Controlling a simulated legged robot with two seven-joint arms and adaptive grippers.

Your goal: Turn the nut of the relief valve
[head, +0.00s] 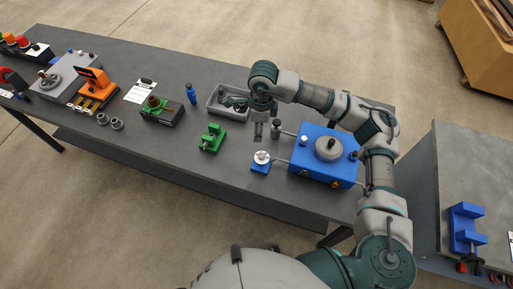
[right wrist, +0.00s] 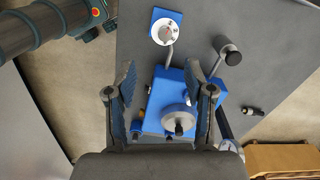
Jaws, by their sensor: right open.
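A blue box (head: 308,168) stands on the table, with a grey round part (head: 328,148) on top and small fittings at its edges. It also shows in the right wrist view (right wrist: 203,87). A pipe joins it to a dark upright cylinder (head: 276,128), which also shows in the right wrist view (right wrist: 230,54). Another pipe leads to a white dial (head: 262,157) on a small blue base. I cannot tell which part is the relief valve's nut. My right gripper (right wrist: 162,85) is open and empty above these parts. My left gripper is out of view.
A grey bin (head: 213,101) with dark parts and a green fixture (head: 212,138) stand left of my right gripper. An orange device (head: 92,88) is farther left. A second table (head: 450,170) at the right carries a blue bracket (head: 466,228). The table's front is clear.

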